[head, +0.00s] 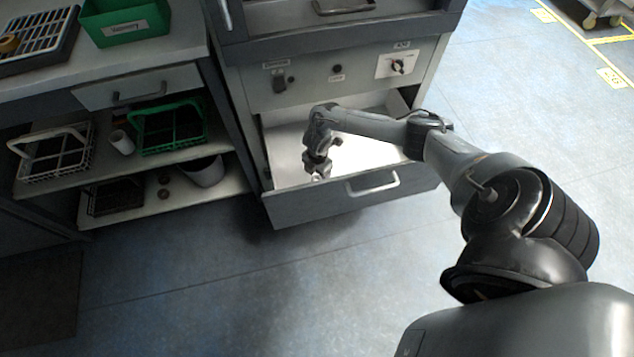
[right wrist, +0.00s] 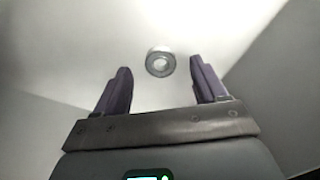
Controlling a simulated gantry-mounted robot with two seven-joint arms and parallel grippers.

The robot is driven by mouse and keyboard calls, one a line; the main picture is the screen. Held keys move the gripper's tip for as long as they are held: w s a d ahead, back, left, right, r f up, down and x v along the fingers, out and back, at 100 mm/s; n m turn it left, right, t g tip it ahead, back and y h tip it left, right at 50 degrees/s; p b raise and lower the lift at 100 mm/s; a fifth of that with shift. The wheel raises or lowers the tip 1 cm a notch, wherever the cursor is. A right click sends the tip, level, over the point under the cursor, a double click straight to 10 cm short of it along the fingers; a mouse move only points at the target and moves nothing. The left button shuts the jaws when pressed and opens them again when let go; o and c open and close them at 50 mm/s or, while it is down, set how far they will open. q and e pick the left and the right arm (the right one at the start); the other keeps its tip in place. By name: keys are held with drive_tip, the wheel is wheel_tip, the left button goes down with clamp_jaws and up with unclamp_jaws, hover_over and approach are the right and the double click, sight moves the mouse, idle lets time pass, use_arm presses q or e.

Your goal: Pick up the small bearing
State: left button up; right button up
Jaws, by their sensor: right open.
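The small bearing (right wrist: 160,62) is a grey ring lying on the pale floor of the open drawer. In the right wrist view it sits just beyond the fingertips and roughly midway between them, apart from both. My right gripper (right wrist: 157,75) is open and empty, with its dark fingers spread. In the head view my right gripper (head: 318,174) points down inside the drawer (head: 330,207), near its front wall. The bearing cannot be made out in the head view. My left gripper is not in view.
The drawer's walls surround my right gripper, and a handle (head: 372,184) is on its front. A shelf at left holds a white crate (head: 52,152), a green crate (head: 172,128) and a white cup (head: 121,142). A green bin (head: 125,22) stands on the counter. The floor in front is clear.

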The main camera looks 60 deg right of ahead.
wheel_tip(320, 180, down, 2)
drive_tip(key=shift+f+b, duration=0.2)
drive_tip(key=shift+b, duration=0.2)
drive_tip(key=c, duration=1.2)
drive_tip(key=shift+o, duration=0.2)
drive_tip(key=shift+r, duration=0.2)
